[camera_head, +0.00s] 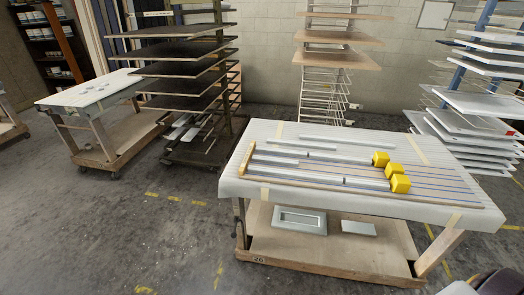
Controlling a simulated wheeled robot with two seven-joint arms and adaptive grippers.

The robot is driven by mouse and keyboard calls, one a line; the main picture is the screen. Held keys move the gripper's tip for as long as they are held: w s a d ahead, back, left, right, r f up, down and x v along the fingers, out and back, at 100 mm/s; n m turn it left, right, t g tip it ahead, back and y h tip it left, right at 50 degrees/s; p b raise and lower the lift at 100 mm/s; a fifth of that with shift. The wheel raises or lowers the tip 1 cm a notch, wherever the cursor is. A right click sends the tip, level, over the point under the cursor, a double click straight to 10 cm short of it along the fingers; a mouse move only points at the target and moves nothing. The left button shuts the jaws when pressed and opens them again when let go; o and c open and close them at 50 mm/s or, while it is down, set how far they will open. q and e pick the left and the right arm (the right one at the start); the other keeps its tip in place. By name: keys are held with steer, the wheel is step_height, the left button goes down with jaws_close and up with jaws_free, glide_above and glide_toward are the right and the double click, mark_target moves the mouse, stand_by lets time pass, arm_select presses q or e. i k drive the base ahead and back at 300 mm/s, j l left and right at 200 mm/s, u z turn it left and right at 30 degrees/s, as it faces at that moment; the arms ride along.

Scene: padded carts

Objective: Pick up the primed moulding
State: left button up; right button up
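Several long, pale grey and white strips that look like mouldings lie on a cart covered in white padding (232,187) at the centre right. One strip (290,176) lies along the near half of a wooden-edged rack on the cart. Another, whiter strip (318,148) lies behind the rack. I cannot tell for sure which strip is the primed moulding. Neither of my grippers shows in the head view. A pale and dark shape is cut off at the lower right corner, and no fingertips show there.
Three yellow blocks (391,171) stand at the rack's right end. The cart's lower shelf (275,268) holds a framed panel (300,221) and a flat piece (358,228). Another cart (95,90) and tall shelf racks (190,75) stand behind. The floor at front left is clear.

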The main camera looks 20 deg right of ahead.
mark_target(275, 160)
steer(key=i+j+z, duration=0.4)
steer(key=j, duration=0.2)
steer(key=i+j+z, duration=0.2)
steer(key=i+j, duration=0.05)
steer(key=j, duration=0.1)
